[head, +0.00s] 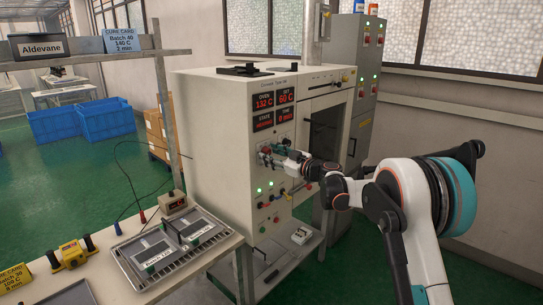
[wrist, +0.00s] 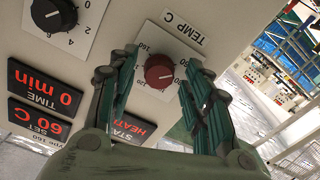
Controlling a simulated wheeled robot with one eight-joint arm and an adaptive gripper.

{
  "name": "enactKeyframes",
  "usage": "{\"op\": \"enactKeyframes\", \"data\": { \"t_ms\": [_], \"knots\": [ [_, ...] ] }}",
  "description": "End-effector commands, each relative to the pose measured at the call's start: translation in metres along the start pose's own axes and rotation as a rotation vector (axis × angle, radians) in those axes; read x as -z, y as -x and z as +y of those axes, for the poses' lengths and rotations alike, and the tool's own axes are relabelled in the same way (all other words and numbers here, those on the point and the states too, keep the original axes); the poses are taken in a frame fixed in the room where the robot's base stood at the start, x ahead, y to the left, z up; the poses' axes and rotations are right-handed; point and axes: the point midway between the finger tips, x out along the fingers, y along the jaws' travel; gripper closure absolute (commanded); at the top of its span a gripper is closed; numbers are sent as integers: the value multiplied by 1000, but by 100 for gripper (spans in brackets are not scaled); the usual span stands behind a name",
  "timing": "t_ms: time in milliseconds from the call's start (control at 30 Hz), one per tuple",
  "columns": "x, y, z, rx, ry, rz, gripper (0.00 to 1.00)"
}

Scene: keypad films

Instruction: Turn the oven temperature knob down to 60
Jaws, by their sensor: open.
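The red temperature knob (wrist: 159,72) sits on a white dial plate marked TEMP C in the wrist view. My gripper (wrist: 160,62) is open, its green fingers on either side of the knob with visible gaps. The knob's pointer is hard to make out.
A black knob (wrist: 54,14) on another dial is close by, above the time display (wrist: 45,88), which reads 0 min. A bench with a metal tray (head: 130,262) stands at the left.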

Motion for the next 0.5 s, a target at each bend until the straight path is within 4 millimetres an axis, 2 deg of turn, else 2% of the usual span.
{"op": "enactKeyframes", "data": {
  "t_ms": [167,500],
  "knots": [
    [0,26,1,-2,0,-1,55],
    [-1,92,0,-2,0,-1,55]
  ]
}}
